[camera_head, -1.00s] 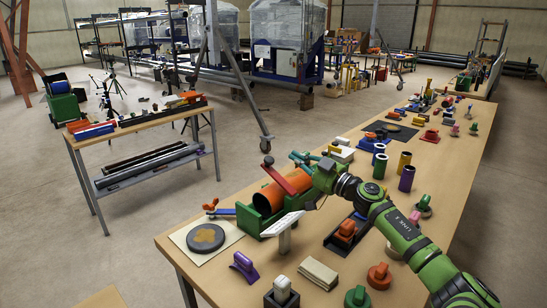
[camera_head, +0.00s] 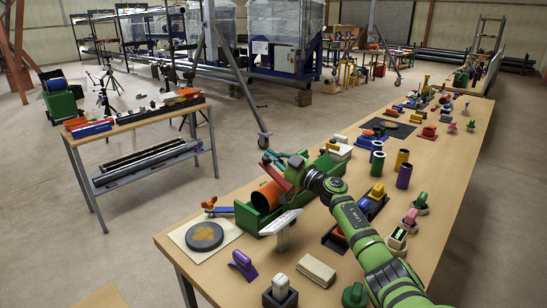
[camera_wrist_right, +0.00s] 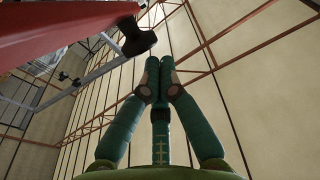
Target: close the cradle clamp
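The green cradle (camera_head: 246,217) stands near the left end of the long table, with an orange pipe (camera_head: 266,197) lying in it. The red clamp arm (camera_head: 274,174) is raised and slants over the pipe. My right gripper (camera_head: 273,158) is beside the upper part of the red arm, at its far right side. In the right wrist view the gripper's green fingers (camera_wrist_right: 160,66) are together with nothing between them. The red arm (camera_wrist_right: 65,25) and a dark knob (camera_wrist_right: 137,40) fill the upper left there, close to the fingers. My left gripper is out of view.
Blocks, cylinders and knobs crowd the table to the right. A second table (camera_head: 140,123) stands apart at the left.

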